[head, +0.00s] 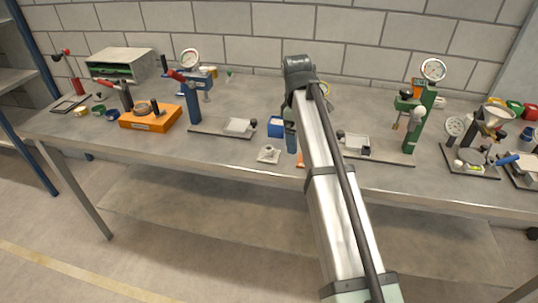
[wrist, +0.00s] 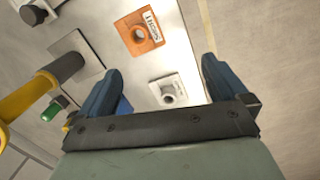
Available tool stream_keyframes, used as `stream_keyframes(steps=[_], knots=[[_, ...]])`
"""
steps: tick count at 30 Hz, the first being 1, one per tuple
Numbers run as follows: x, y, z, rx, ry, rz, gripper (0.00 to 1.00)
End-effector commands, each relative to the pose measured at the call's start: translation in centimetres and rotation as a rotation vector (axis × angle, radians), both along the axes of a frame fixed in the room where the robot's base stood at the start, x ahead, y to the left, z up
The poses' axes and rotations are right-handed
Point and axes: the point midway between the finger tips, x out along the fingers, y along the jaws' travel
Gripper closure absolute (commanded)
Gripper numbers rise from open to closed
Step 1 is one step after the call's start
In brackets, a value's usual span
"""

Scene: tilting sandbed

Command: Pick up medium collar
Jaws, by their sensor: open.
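I cannot tell which piece is the medium collar; no readable label names it. My gripper (wrist: 160,72) is open and empty above the table. In the head view my arm hides most of it.
An orange labelled block with a hole (wrist: 138,35) lies beyond the white block. A blue box (head: 276,127) stands beside my gripper. An orange fixture (head: 150,120) and a red-handled press (head: 192,95) are left; a green press (head: 417,125) is right.

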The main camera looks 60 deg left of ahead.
Motion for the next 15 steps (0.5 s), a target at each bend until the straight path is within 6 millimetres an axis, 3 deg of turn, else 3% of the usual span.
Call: stream_keyframes(steps=[1, 6, 10, 15], knots=[[-0.8, 3.1, 1.6, 0.008, 0.020, 0.057, 0.00], [-3.4, 7.3, 4.0, 0.028, 0.066, 0.186, 0.00], [-4.4, 8.4, 4.6, 0.032, 0.079, 0.226, 0.00], [-4.5, 8.3, 3.5, 0.032, 0.082, 0.231, 0.00]])
